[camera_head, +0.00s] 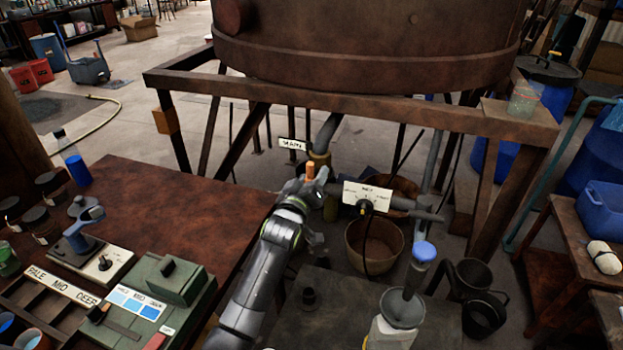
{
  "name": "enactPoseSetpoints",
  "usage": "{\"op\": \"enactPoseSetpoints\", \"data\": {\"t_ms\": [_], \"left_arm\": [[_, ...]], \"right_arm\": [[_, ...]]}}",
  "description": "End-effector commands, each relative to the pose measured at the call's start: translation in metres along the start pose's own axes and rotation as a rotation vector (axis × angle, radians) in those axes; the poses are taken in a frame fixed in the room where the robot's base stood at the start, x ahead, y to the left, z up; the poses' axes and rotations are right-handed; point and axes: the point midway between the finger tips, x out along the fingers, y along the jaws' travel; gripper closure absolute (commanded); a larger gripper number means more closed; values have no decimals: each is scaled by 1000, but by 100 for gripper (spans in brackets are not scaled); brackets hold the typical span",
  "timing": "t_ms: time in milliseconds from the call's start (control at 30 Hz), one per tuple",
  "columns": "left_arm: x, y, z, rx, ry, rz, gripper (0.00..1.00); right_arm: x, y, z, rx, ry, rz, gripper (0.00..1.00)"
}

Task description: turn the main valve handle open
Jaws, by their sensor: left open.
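A white sign that seems to read MAIN (292,144) hangs under the front beam of the vat frame. Just below it is the orange end of a handle (310,171), by a brass-coloured valve body (319,158) on a grey pipe. My left gripper (318,188) is open, right at the handle and in front of it. The gripper hides the handle's lower part, so I cannot tell whether they touch or which way the handle is set. My right gripper is not in view.
The rusty vat (365,50) and its frame beam (350,106) stand above and behind the valve. A labelled dial plate (367,196) is right of the gripper. A funnel (402,309) stands in front. A brown table (170,215) with tools fills the left.

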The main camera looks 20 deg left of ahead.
Motion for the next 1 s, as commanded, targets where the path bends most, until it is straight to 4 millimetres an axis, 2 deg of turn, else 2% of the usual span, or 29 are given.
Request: {"op": "enactPoseSetpoints", "data": {"t_ms": [167, 367, 1000], "left_arm": [[-3, -1, 1, 2, -1, -2, 49], [-26, -1, 1, -1, 0, -1, 49], [-147, -1, 1, -2, 0, -2, 49]], "right_arm": [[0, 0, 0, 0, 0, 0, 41], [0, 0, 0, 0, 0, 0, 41], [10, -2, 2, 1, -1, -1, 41]]}}
